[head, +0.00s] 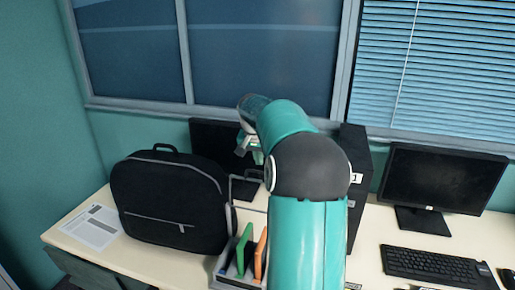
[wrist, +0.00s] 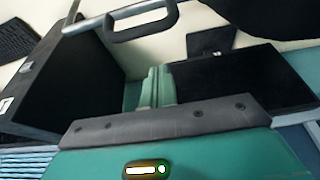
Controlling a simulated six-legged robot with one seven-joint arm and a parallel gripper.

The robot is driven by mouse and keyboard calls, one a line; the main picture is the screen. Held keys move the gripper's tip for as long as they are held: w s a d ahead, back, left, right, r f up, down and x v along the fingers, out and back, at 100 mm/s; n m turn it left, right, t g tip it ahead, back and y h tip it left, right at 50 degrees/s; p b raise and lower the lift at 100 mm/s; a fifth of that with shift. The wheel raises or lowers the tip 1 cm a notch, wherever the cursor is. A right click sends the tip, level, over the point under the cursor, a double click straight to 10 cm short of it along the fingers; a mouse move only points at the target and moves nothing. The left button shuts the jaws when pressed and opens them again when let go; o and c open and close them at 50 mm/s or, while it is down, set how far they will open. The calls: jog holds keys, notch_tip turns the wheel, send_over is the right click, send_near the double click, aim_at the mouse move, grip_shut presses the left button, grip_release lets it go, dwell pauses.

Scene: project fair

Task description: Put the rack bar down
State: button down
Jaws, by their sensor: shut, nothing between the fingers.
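The rack (head: 222,272) stands on the desk, partly hidden behind my arm. Its grey bar (head: 246,179) stands raised above it, with its right part hidden by my arm. In the wrist view the bar (wrist: 85,25) crosses the top, with a thicker grip (wrist: 142,22) on it. My gripper (head: 256,156) is above and beyond the bar in the head view. In the wrist view my gripper's fingers (wrist: 157,88) are together and empty, apart from the bar in the picture.
A black bag (head: 170,205) stands left of the rack. Green (head: 243,250) and orange (head: 260,254) folders or books stand in the rack. A black computer tower (head: 355,185) and a monitor (head: 218,140) are close to my arm. Another monitor (head: 440,180) and a keyboard (head: 435,265) are at right.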

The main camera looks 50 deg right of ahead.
jog(key=a, duration=0.1)
jog(key=s+a, duration=0.1)
jog(key=a, duration=0.1)
jog(key=shift+s+a+r, duration=0.25)
jog(key=shift+s+a, duration=0.1)
jog(key=shift+s, duration=0.05)
